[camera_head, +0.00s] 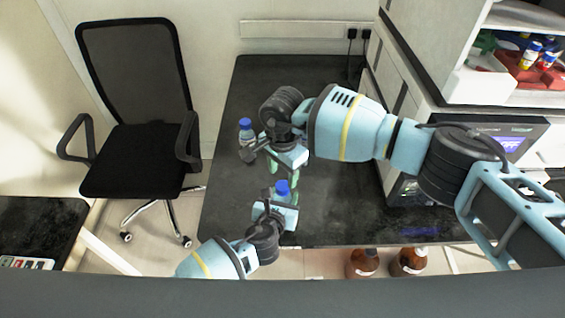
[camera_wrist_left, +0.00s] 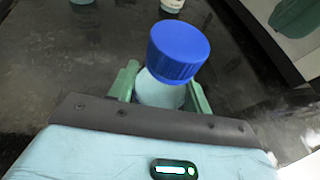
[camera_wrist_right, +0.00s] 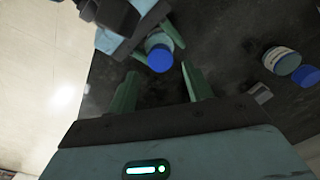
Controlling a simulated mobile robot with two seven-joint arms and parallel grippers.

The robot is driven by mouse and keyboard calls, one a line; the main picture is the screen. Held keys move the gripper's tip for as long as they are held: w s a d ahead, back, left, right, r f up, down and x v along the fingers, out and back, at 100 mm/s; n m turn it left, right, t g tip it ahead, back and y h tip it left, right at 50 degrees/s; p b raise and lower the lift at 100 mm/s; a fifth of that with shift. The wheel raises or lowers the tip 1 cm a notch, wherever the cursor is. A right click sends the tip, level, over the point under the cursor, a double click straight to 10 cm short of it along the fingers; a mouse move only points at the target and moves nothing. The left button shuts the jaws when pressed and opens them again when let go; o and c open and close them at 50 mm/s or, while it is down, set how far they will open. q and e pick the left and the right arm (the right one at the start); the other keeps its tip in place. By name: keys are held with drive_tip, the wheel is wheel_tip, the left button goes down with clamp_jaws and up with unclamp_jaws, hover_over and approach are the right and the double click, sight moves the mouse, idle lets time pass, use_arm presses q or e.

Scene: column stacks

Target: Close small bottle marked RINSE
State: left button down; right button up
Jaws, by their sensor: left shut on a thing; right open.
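A small bottle with a blue cap (camera_head: 283,187) is held upright in my left gripper (camera_wrist_left: 165,88). In the left wrist view its blue cap (camera_wrist_left: 179,50) sits on the neck, above the pale blue body (camera_wrist_left: 158,91). I cannot read a label on it. My left gripper is shut around the body. My right gripper (camera_wrist_right: 161,88) is open and empty, with its fingers pointing toward the held bottle (camera_wrist_right: 161,55) but apart from it. Another small blue-capped bottle (camera_head: 246,132) stands on the table farther back. Its label in the right wrist view (camera_wrist_right: 283,60) is too small to read.
The dark table (camera_head: 232,205) is mostly clear at its front left. An instrument with a screen (camera_head: 500,143) stands at the right. Two brown bottles (camera_head: 362,263) (camera_head: 408,262) are beyond the table's front edge. A black chair (camera_head: 133,150) is at the left.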

sight(282, 185)
drive_tip(key=shift+f, duration=2.2)
drive_tip(key=shift+c, duration=0.4)
drive_tip(key=c, duration=0.9)
drive_tip(key=m, duration=0.6)
drive_tip(key=shift+m, duration=0.3)
drive_tip(key=o, duration=1)
drive_tip(key=shift+o, duration=0.2)
drive_tip(key=shift+r, duration=0.1)
